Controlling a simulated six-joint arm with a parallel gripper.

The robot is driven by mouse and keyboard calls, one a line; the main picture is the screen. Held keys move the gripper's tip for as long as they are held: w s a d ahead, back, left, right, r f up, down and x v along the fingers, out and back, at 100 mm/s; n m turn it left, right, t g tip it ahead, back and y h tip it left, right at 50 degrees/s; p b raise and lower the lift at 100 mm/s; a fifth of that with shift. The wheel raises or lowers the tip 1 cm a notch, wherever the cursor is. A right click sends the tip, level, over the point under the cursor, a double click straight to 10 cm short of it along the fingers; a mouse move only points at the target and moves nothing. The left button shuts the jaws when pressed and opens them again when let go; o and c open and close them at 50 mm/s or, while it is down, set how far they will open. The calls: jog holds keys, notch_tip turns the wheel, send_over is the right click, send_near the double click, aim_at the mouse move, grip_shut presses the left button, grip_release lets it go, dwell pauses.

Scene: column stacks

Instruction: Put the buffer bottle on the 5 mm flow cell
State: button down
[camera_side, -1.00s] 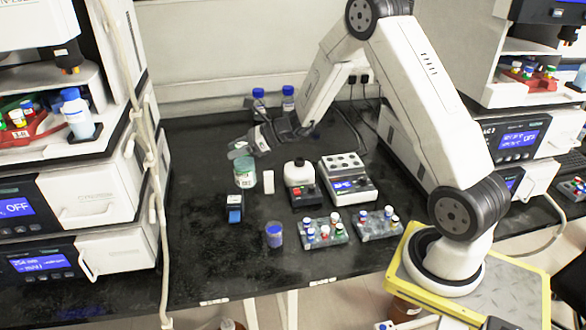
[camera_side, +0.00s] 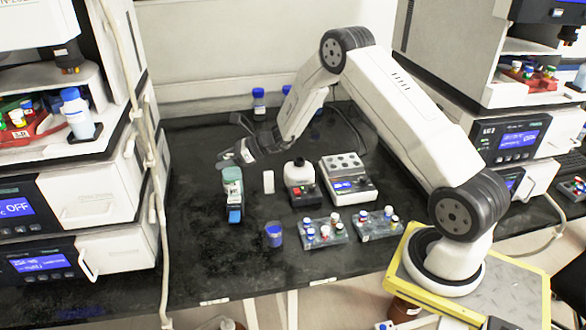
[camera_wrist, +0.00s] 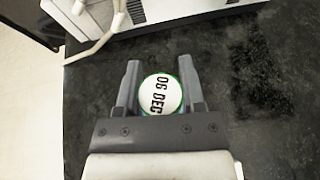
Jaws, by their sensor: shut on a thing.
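The bottle looks upright.
A white block (camera_side: 268,182) and a small device with a white knob (camera_side: 299,172) stand to the right. A blue cup (camera_side: 274,234) and vial racks (camera_side: 323,232) are nearer the front. A blue-capped bottle (camera_side: 258,104) stands behind. The bench's left front is clear.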

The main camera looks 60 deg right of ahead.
aim_at(226, 169)
jog(key=shift+w+f, duration=0.2)
jog(key=shift+f, duration=1.5)
jog(key=shift+f, duration=0.15)
jog(key=shift+c, duration=1)
grip_release()
jog(key=shift+s+d+r, duration=0.1)
jog(key=shift+r, duration=0.1)
jog(key=v, duration=1.1)
jog(key=shift+s+d+r, duration=0.15)
jog(key=shift+s+r, duration=0.05)
jog(key=shift+s, duration=0.1)
